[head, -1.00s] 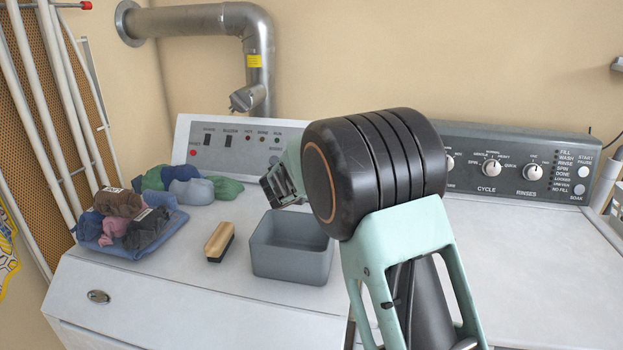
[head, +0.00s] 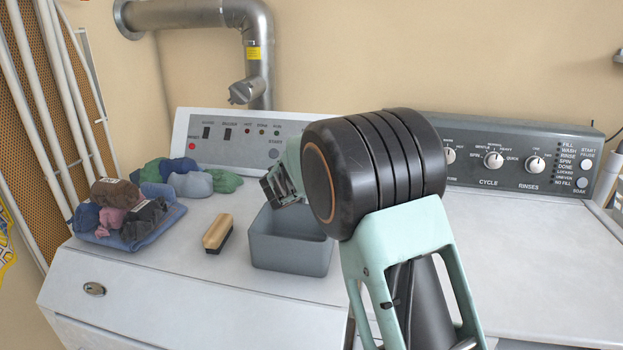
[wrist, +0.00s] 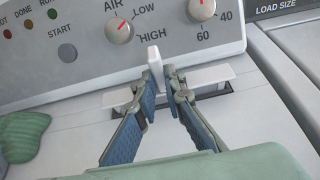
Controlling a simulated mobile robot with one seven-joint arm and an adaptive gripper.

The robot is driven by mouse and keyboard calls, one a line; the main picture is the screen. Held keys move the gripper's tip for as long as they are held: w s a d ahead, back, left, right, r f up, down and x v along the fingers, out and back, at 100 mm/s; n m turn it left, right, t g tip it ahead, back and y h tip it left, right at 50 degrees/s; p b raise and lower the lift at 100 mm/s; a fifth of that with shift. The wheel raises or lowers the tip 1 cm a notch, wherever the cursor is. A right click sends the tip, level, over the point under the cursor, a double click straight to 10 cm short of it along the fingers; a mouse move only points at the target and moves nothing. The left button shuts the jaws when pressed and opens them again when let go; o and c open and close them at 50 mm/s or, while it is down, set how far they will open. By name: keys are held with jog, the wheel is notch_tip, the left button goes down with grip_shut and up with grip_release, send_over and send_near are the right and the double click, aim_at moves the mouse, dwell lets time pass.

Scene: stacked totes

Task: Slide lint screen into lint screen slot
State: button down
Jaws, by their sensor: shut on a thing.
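My gripper (wrist: 160,84) is shut on the upright white tab of the lint screen (wrist: 154,62), with a blue-padded finger on each side. The screen's white top bar (wrist: 207,76) spreads left and right behind the fingers. The dark lint screen slot (wrist: 213,92) shows as a thin opening in the dryer top just below the bar, near the control panel. The bar looks close above the slot; the screen's lower part is hidden, so I cannot tell how deep it sits. In the head view my gripper (head: 278,187) is partly hidden by my arm, and the screen is not visible.
A grey bin (head: 290,252), a wooden brush (head: 217,233) and folded clothes (head: 140,215) stand on the dryer top (head: 190,275). The dryer panel (wrist: 75,50) rises right behind the slot. A green cloth (wrist: 27,135) lies at left. The washer (head: 530,260) stands at right.

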jog(key=shift+f+b, duration=0.5)
jog(key=shift+f, duration=0.2)
jog(key=shift+r, duration=0.2)
notch_tip(320, 180, up, 14)
jog(key=p, duration=1.1)
jog(key=shift+f, duration=0.2)
dwell(1.2)
jog(key=shift+f, duration=0.2)
dwell(2.0)
